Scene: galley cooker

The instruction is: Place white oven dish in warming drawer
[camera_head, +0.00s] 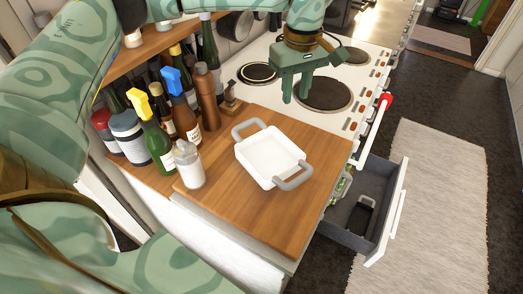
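The white oven dish (270,155), with two grey handles, sits on the wooden worktop beside the cooker. The warming drawer (374,190) below the cooker front is pulled open, and a dark object (360,215) lies inside it. My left gripper (296,97) hangs over the hob, behind and above the dish, fingers pointing down and apart, with nothing between them. It does not touch the dish. My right gripper is not in view.
Several bottles (185,105) and a white-topped shaker (188,165) stand left of the dish. The hob (325,93) has several round plates. A red-ended rail (385,101) runs along the cooker front. A pale rug (430,200) lies on the floor.

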